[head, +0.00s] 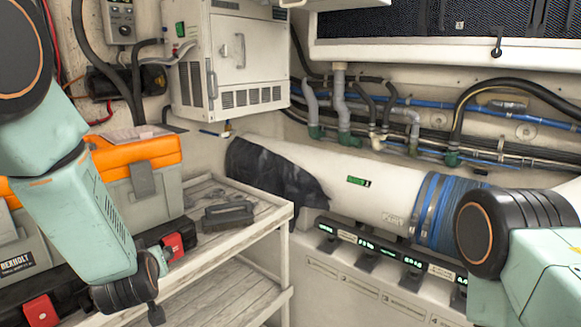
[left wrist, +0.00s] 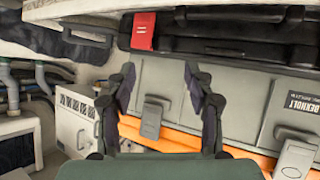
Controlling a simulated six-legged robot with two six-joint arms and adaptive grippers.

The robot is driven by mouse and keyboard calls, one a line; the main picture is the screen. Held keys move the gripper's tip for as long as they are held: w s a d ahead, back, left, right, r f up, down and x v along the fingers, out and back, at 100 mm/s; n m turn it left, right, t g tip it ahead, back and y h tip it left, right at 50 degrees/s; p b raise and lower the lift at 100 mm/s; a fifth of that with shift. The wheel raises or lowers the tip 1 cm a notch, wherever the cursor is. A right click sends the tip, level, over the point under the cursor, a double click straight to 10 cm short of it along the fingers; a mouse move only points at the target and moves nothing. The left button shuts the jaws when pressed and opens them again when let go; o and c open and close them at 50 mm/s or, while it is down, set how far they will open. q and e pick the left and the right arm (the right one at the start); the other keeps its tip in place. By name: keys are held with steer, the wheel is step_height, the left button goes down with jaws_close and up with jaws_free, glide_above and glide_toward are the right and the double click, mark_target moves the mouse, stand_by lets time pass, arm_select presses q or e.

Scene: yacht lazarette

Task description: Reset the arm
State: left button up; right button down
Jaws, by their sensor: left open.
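My left arm (head: 80,215) comes in from the left in the head view and hangs down in front of the toolbox. Its wrist is low, near the bottom edge of the picture. In the left wrist view my left gripper (left wrist: 163,95) has its two dark fingers apart with nothing between them. The grey and orange toolbox (left wrist: 250,105) lies beyond the fingers and appears upside down there. I cannot tell the gap between fingers and toolbox. My right arm (head: 545,260) shows only in part at the right edge of the head view, and its gripper is out of view.
The orange-lidded toolbox (head: 135,152) stands on a pale slatted bench (head: 265,212). A dark tool (head: 228,215) lies on the bench beside it. Behind are a white wall cabinet (head: 240,60), a large white pipe (head: 385,195) and a labelled panel (head: 350,285).

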arm_select(q)
steer(key=s+d+f+m+g+h+b, duration=0.2)
steer(key=s+f+m+g, duration=0.1)
steer(key=s+f, duration=0.7)
steer(key=s+d+f+m+g+h+b, duration=0.1)
steer(key=s+d+f+m+g, duration=0.15)
steer(key=s+f, duration=0.8)
steer(key=s+d+f+g+b, duration=0.1)
steer(key=s+f+g+b, duration=0.1)
steer(key=s+f, duration=0.5)
steer(key=s+f+g+h+b, duration=0.1)
steer(key=s+f+g, duration=0.3)
steer(key=s, duration=0.9)
step_height(320, 180, down, 3)
steer(key=shift+d+r+b, duration=0.15)
steer(key=shift+d+b, duration=0.2)
steer(key=shift+b, duration=0.5)
steer(key=shift+m+h, duration=0.25)
steer(key=shift+h, duration=0.05)
